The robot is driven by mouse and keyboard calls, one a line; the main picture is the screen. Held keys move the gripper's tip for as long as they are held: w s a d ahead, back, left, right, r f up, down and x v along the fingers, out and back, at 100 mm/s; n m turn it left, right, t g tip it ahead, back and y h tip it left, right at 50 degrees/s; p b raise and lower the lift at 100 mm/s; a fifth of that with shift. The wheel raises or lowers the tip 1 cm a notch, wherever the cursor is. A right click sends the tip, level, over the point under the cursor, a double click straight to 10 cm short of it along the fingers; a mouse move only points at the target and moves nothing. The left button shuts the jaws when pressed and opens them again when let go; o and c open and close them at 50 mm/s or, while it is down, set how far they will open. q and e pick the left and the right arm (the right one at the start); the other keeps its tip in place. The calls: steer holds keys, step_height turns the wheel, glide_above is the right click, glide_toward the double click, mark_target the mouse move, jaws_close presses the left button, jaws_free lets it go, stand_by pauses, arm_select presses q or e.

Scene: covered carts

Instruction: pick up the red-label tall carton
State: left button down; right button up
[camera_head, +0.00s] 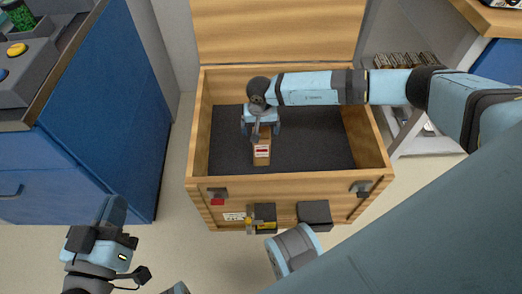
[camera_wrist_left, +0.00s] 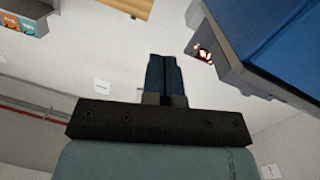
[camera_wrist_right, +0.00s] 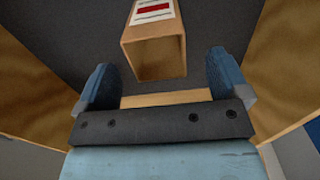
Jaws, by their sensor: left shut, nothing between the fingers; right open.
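The red-label tall carton (camera_head: 262,152) is brown with a white and red label. It is inside an open wooden chest (camera_head: 200,130), on the dark lining. My right gripper (camera_head: 261,128) reaches into the chest over the carton's far end. In the right wrist view, the carton (camera_wrist_right: 155,45) lies ahead of and between the open fingers of the right gripper (camera_wrist_right: 162,82), with its near end facing the camera. I see no finger touching it. My left gripper (camera_head: 113,210) is shut and empty, outside the chest at the lower left; it also shows in the left wrist view (camera_wrist_left: 165,75).
The chest's raised lid (camera_head: 280,30) stands at the back, and its walls surround the right gripper. A blue cabinet (camera_head: 100,120) stands to the left. A white shelf (camera_head: 420,130) stands to the right. The lining beside the carton is clear.

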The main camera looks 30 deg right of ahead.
mark_target(261, 138)
steer(key=shift+f, duration=0.5)
steer(key=f+b, duration=0.1)
steer(key=f, duration=0.1)
steer(key=f+b, duration=0.2)
steer(key=f, duration=0.1)
steer(key=shift+d, duration=0.2)
arm_select(q)
steer(key=shift+w+a+f+m, duration=0.2)
steer(key=shift+w+f+m, duration=0.25)
steer(key=shift+f+m, duration=0.25)
arm_select(e)
steer(key=shift+r, duration=0.15)
steer(key=c, duration=1.2)
steer(key=shift+c, duration=0.2)
steer(key=shift+r, duration=0.1)
